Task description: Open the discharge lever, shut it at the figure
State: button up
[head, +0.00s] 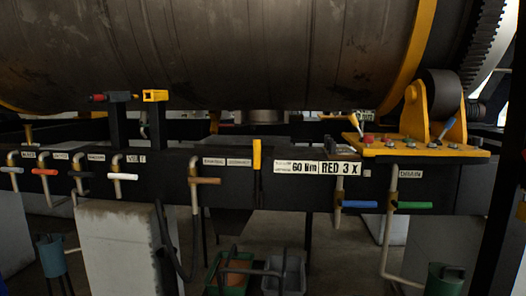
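A black beam (225,190) runs across the view under a large drum and carries several coloured levers. A yellow lever (257,155) stands upright near the beam's middle. Small labels just left of it, including one plate (239,162), are too small to read surely, so I cannot tell which lever is marked discharge. A brown lever (206,181) lies level left of the yellow one. My gripper is not in view.
A yellow plate (415,150) bears small knobs. Green (230,275) and grey (285,272) buckets stand below. Concrete blocks (130,250) flank them.

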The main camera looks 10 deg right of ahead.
aim_at(255, 142)
jog(key=z, duration=0.85)
jog(key=i, duration=1.1)
jog(key=z, duration=0.05)
